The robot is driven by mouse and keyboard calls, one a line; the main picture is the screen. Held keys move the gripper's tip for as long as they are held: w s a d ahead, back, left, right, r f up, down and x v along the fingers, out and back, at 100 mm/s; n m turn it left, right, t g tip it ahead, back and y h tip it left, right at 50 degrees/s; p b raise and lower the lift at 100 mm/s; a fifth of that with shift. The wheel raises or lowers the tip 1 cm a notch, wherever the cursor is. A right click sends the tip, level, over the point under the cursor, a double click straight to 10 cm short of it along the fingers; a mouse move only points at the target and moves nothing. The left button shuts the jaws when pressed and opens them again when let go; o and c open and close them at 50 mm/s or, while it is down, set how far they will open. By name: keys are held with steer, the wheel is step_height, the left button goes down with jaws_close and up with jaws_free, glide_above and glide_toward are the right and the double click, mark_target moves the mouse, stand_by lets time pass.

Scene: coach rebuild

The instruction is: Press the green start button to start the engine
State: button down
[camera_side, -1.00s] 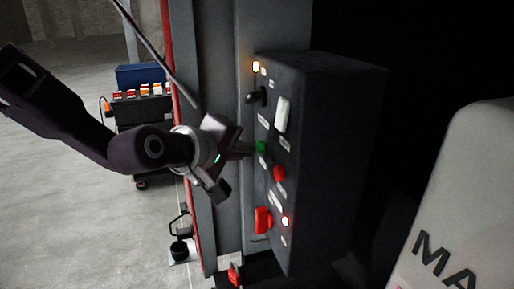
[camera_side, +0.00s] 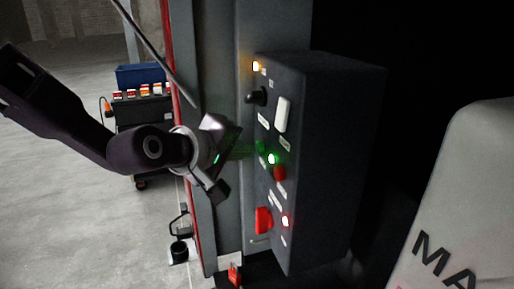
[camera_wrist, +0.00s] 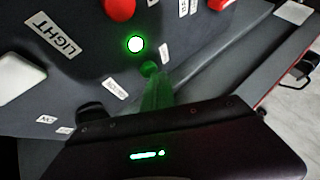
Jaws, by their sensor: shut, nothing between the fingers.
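The green start button (camera_side: 261,147) is on the front face of a dark control box (camera_side: 335,150). A round green lamp (camera_side: 271,159) beside it is lit. My gripper (camera_side: 249,151) is shut and empty, its fingertips pointing at the button and tinted by green light. In the wrist view the shut fingers (camera_wrist: 154,82) reach up to the green button (camera_wrist: 149,68), with the lit green lamp (camera_wrist: 136,44) just beyond. The fingertips are at or very close to the button; I cannot tell whether they touch.
The panel also carries a red button (camera_side: 280,174), a black knob (camera_side: 257,97), a white switch (camera_side: 283,115), a red switch (camera_side: 263,220), a lit amber lamp (camera_side: 256,66) and a lit red lamp (camera_side: 285,222). A cart (camera_side: 143,108) stands behind on open floor.

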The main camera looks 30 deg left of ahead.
steer(key=shift+s+a, duration=0.4)
steer(key=s+a, duration=0.3)
steer(key=shift+s+a, duration=0.25)
steer(key=shift+a, duration=0.05)
stand_by(0.8)
steer(key=s+a+m+g, duration=0.3)
steer(key=s+a+m, duration=0.2)
steer(key=s, duration=0.9)
steer(key=s+a+f+m+g+y, duration=0.1)
steer(key=s+a+m+g, duration=0.3)
steer(key=s+m, duration=0.4)
steer(key=s+a, duration=0.1)
steer(key=s, duration=0.5)
steer(key=shift+s+a+f, duration=0.15)
steer(key=shift+s+a, duration=0.2)
steer(key=shift+s, duration=0.05)
stand_by(0.8)
